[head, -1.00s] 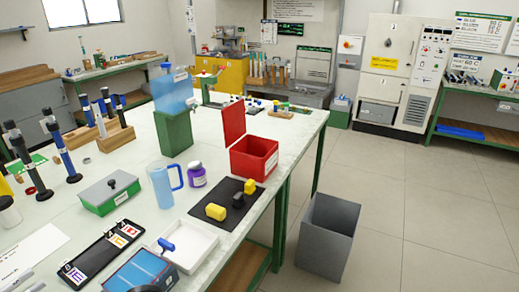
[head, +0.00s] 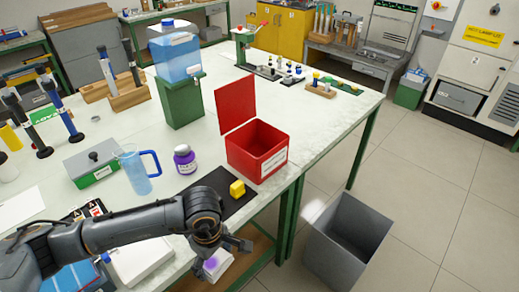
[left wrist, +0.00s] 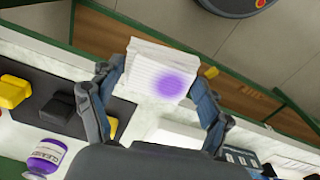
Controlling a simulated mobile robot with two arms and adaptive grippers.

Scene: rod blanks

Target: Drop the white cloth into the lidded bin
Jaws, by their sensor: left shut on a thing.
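The white cloth (left wrist: 158,72) has a purple stain and is folded. My left gripper (left wrist: 155,88) is shut on it, with a finger at each side. In the head view my left gripper (head: 225,255) is just off the table's front edge, and the cloth (head: 215,267) hangs below it, partly hidden by the fingers. The red lidded bin (head: 242,162) stands on the table behind and to the right of the gripper. Its red lid (head: 236,106) is up and its top is open. My right gripper is out of view.
A black mat (head: 220,179) with a yellow block (head: 237,189) lies between my left arm and the red bin. A purple-labelled jar (head: 185,160) and a blue jug (head: 135,170) stand nearby. An open grey bin (head: 345,243) stands on the floor at right.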

